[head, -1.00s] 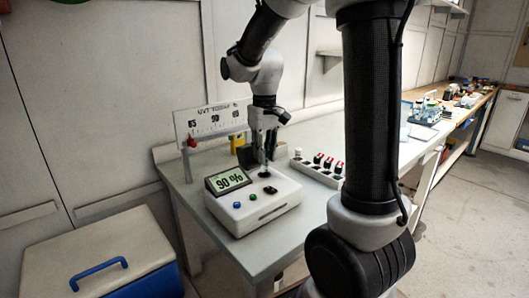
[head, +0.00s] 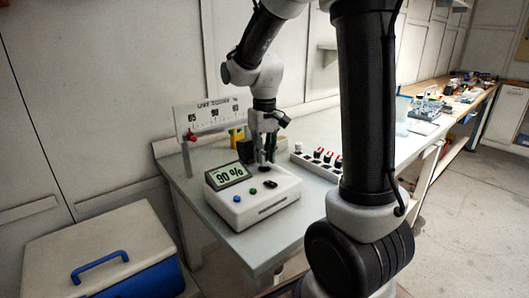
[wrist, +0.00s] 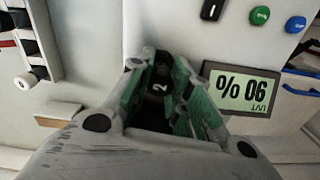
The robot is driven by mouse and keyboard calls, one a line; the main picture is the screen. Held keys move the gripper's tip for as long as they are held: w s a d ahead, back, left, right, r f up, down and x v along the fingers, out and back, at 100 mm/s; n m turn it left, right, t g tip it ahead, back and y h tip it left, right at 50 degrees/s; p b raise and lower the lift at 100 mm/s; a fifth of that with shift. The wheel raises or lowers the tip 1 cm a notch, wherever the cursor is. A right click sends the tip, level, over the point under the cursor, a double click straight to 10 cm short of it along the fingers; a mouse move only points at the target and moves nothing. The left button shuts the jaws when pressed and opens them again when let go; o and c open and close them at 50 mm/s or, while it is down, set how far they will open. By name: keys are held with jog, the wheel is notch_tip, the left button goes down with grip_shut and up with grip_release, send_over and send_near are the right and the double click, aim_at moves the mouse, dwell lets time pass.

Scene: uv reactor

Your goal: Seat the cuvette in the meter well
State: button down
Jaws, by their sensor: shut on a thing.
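The meter is a white box (head: 262,205) with a tilted display reading 90 % (head: 228,174); it also shows in the wrist view (wrist: 180,30). My gripper (head: 268,158) is low over the back of the meter, to the right of the display. In the wrist view my gripper (wrist: 165,95) is shut on the cuvette, whose dark top (wrist: 157,85) with a pale mark shows between the green-lined fingers. The cuvette's lower part and the meter well are hidden by the fingers, so I cannot tell how far it is in.
A pale rack with several red-, black- and white-capped items (head: 318,160) lies right of the meter. A scale sign (head: 208,116) on a post and a yellow object (head: 236,135) stand behind. A blue-handled cooler (head: 95,255) sits left, below the bench.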

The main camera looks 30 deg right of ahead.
aim_at(269, 172)
jog(key=shift+f, duration=1.15)
jog(key=c, duration=1.2)
grip_release()
jog(key=shift+c, duration=0.2)
notch_tip(269, 172, up, 12)
jog(key=shift+w, duration=0.1)
jog(key=s+d+t, duration=0.1)
jog(key=s+t, duration=0.3)
jog(key=s, duration=1.5)
jog(key=shift+s+d+r, duration=0.15)
jog(key=shift+s+d, duration=0.15)
jog(key=shift+s, duration=0.1)
